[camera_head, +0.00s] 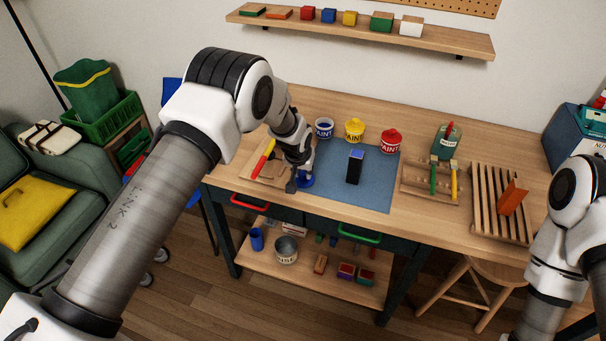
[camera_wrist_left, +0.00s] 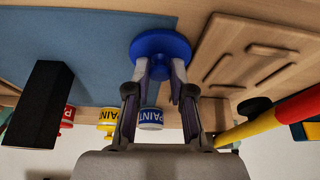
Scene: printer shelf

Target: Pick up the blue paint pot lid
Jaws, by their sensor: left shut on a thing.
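The blue paint pot lid (camera_head: 306,182) is at the left edge of the blue mat (camera_head: 375,186) on the workbench. It also shows in the left wrist view (camera_wrist_left: 161,43) as a round disc with its grip between my fingers. My left gripper (camera_head: 300,176) is shut on it. I cannot tell whether the lid still touches the surface. The blue paint pot (camera_head: 324,128) stands open behind, beside the yellow pot (camera_head: 354,130) and the red pot (camera_head: 391,140), which wear their lids. My right arm shows at the right, its gripper out of view.
A black block with a blue top (camera_head: 355,167) stands on the mat, right of my left gripper. A wooden board with a red-and-yellow tool (camera_head: 264,158) lies left. A tool holder (camera_head: 432,184) and a slatted rack (camera_head: 486,203) stand right.

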